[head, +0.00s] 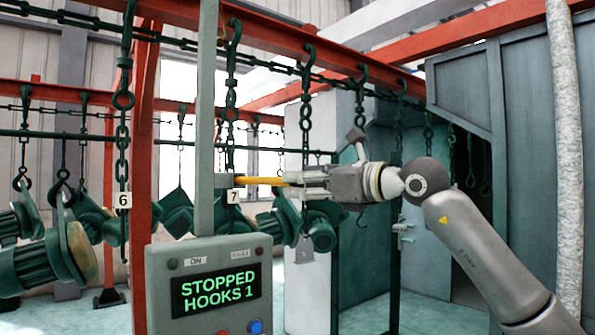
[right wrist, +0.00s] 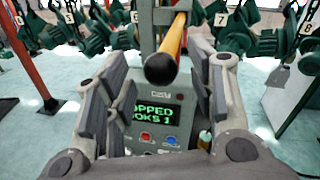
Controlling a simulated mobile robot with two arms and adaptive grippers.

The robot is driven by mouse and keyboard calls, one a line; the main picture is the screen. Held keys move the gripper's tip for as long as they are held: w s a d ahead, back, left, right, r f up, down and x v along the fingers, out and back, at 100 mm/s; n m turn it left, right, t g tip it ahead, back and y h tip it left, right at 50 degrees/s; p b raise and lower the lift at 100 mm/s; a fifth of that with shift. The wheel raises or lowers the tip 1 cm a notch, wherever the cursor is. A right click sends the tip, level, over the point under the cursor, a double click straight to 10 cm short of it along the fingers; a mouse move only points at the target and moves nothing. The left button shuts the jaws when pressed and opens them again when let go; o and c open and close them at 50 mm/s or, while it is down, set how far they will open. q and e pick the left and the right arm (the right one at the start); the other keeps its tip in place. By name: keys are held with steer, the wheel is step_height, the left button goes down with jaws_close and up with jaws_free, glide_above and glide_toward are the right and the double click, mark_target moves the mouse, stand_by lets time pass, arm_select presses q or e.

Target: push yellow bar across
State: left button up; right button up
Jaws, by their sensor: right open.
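The yellow bar (head: 260,181) sticks out sideways from a grey bracket (head: 228,181) on the post above the control box, beside the tag 7. In the right wrist view the yellow bar (right wrist: 173,40) points toward me, with a round black end (right wrist: 160,69). My right gripper (head: 288,181) is at the bar's free end in the head view. In the right wrist view my right gripper (right wrist: 155,92) is open, with fingers apart on both sides of the black end. I cannot tell whether they touch it. My left gripper is not in view.
The control box (head: 157,285) reads "STOPPED HOOKS 1" on its display (head: 215,290), with a blue button (head: 256,326) below. Chains with hooks (head: 232,75) hang from an overhead rail, carrying green hoist parts (head: 285,222). A red column (head: 142,130) stands left of the post.

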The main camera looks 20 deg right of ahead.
steer(key=shift+p+x, duration=0.3)
steer(key=shift+x, duration=0.8)
jaws_close()
